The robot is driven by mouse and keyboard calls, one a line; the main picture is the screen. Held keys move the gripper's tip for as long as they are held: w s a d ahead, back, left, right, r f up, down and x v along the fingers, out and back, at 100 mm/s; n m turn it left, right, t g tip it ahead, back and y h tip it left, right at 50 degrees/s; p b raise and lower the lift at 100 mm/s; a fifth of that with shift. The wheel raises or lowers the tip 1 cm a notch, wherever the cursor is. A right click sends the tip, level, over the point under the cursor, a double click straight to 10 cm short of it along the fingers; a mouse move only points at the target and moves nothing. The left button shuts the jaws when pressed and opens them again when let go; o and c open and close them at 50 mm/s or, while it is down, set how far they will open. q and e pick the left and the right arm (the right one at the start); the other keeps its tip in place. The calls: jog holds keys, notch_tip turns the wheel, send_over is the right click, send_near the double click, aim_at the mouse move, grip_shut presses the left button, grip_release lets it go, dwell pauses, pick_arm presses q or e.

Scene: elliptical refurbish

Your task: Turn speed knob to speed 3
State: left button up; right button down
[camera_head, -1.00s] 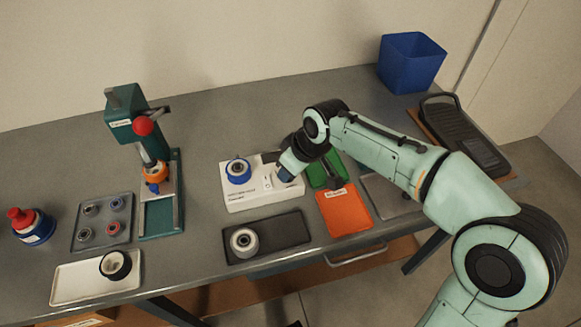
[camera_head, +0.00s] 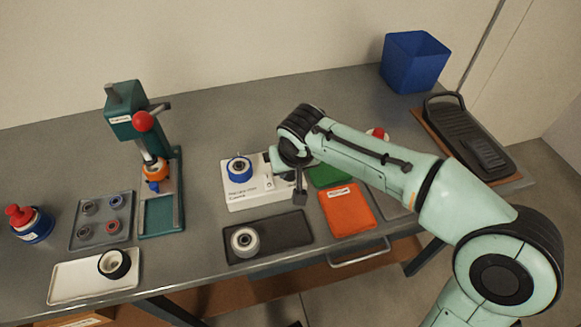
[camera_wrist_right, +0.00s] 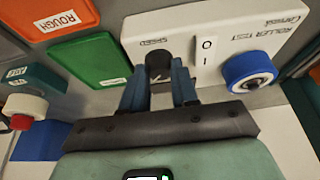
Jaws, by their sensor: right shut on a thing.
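The white roller test console (camera_head: 240,200) stands on the bench in the head view, and it also shows in the wrist view (camera_wrist_right: 215,45). Its black speed knob (camera_wrist_right: 158,64) sits beside a SPEED label and a white rocker switch (camera_wrist_right: 206,50). My right gripper (camera_wrist_right: 159,82) is shut on the knob, with one blue finger on each side. A small white mark shows at the knob's lower right; the setting cannot be read. In the head view my right wrist hides the fingers and most of the knob. My left gripper is not in view.
A blue roller (camera_head: 239,168) is mounted on the console. A dark tray (camera_head: 288,231) with a light roller lies in front. Green (camera_head: 330,174) and orange (camera_head: 347,210) pads lie to the right. A teal press (camera_head: 125,125) stands left; the bench behind the console is clear.

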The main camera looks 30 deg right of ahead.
dwell(0.4)
jog(key=c, duration=0.9)
grip_release()
jog(key=p+v, duration=0.2)
jog(key=v, duration=1.1)
jog(key=shift+r, duration=0.2)
jog(key=shift+s, duration=0.1)
